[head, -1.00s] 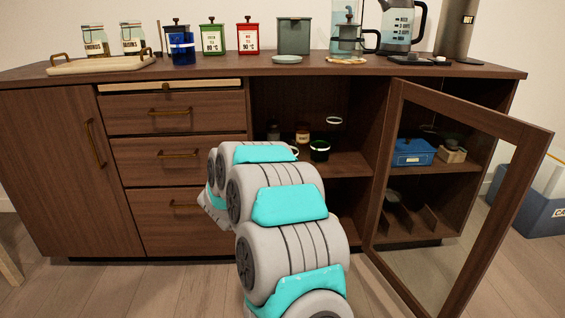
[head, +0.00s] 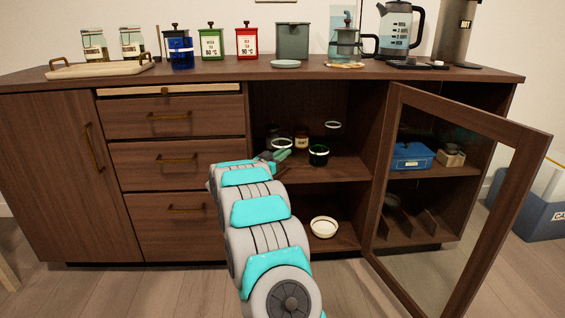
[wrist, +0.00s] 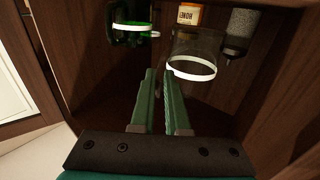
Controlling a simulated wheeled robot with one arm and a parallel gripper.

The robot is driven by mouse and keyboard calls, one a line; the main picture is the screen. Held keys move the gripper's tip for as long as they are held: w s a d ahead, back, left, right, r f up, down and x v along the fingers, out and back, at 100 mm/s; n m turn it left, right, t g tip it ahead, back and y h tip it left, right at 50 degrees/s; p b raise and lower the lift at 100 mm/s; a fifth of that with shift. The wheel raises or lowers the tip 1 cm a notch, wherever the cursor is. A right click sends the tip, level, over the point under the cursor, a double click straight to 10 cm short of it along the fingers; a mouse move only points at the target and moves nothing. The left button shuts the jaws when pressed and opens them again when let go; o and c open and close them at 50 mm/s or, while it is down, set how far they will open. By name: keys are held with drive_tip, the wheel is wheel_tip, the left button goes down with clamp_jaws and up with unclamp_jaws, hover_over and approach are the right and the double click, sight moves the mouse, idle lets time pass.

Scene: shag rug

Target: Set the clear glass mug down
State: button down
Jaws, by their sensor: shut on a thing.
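The clear glass mug (head: 282,143) has a white band and is inside the open middle compartment, over the upper shelf. It also shows in the wrist view (wrist: 193,68), just beyond the fingertips. My gripper (head: 277,155), with green fingers, reaches into the compartment and is shut on the mug at its near side. In the wrist view the fingertips (wrist: 159,72) are close together with a narrow gap at the mug's side. The gripped part is too transparent to make out. Whether the mug's base touches the shelf cannot be told.
A dark green mug (head: 319,154) stands close on the right; a honey jar (head: 302,138) is behind. A pale bowl (head: 323,227) sits on the lower shelf. The open glass door (head: 459,190) stands out on the right.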

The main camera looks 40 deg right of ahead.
drive_tip(key=shift+w+d+f, duration=0.1)
drive_tip(key=shift+w+d, duration=0.15)
drive_tip(key=shift+w, duration=0.25)
wheel_tip(320, 180, down, 4)
drive_tip(key=shift+r+b, duration=0.2)
drive_tip(key=shift+b, duration=0.2)
drive_tip(key=c, duration=0.9)
unclamp_jaws()
drive_tip(key=shift+f, duration=0.1)
drive_tip(key=v, duration=1.2)
drive_tip(key=shift+p, duration=0.35)
